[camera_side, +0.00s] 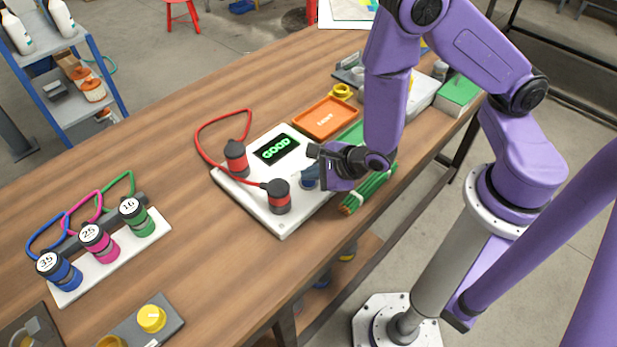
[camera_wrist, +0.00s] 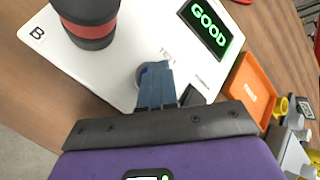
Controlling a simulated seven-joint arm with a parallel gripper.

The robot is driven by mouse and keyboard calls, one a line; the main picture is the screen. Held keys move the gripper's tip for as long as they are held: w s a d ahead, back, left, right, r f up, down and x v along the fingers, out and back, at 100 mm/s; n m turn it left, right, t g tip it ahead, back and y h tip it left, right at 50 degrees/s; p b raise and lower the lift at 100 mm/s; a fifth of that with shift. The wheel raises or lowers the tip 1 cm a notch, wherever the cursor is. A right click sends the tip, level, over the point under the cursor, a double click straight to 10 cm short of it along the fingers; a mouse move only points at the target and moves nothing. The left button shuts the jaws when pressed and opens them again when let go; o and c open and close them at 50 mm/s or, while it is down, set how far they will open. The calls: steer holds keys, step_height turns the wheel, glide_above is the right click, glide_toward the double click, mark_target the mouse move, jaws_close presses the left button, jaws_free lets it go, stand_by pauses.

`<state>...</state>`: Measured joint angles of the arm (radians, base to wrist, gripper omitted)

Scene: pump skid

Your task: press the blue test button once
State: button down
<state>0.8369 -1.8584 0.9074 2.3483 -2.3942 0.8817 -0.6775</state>
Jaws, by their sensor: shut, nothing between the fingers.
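The white test panel (camera_side: 285,222) lies on the wooden table and also shows in the wrist view (camera_wrist: 120,88). Its display (camera_side: 277,149) reads GOOD in green; it also shows in the wrist view (camera_wrist: 207,25). My gripper (camera_side: 309,180) points down over the panel's right part. In the wrist view its dark blue fingers (camera_wrist: 157,72) are together with nothing between them. Their tips are at a round grey rim (camera_wrist: 140,76) on the panel. The blue button itself is hidden behind the fingers; I cannot tell whether the tips touch it.
Two red-and-black plugs (camera_side: 236,158) (camera_side: 279,196) stand on the panel, joined by a red cable (camera_side: 199,138). An orange tray (camera_side: 325,118) sits behind, and a green bundle (camera_side: 369,190) lies to the right. Numbered plugs stand on a white rack (camera_side: 118,262) at left. Bare table lies between.

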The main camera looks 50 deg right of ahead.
mark_target(312, 183)
steer(key=shift+r, duration=0.9)
steer(key=shift+r, duration=0.1)
steer(key=shift+r, duration=2.4)
